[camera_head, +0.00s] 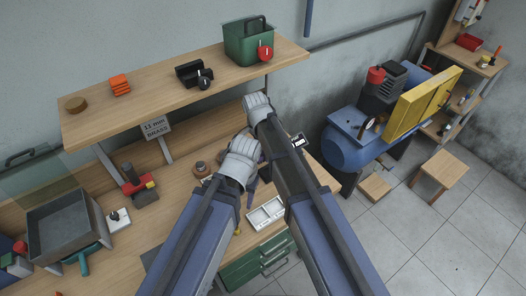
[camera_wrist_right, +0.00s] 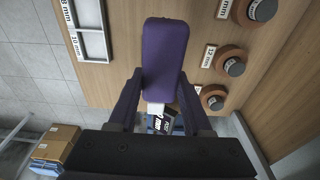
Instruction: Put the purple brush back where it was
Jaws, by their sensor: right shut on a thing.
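The purple brush (camera_wrist_right: 164,55) is a long, rounded block held between the two dark fingers of my right gripper (camera_wrist_right: 160,76) in the right wrist view. The gripper is shut on it, with the wooden bench behind. I cannot tell whether the brush touches the bench. In the head view a small purple part at my right gripper (camera_head: 253,184) shows between my two arms; the brush itself is mostly hidden there. My left arm's white joint shows, but its gripper is hidden.
A white compartment tray (camera_head: 250,222) lies on the bench near its front right edge; it also shows in the right wrist view (camera_wrist_right: 82,45). Round brown pieces (camera_wrist_right: 229,61) with size labels stand in a row. A raised shelf (camera_head: 140,104) and grey bin (camera_head: 62,229) are left.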

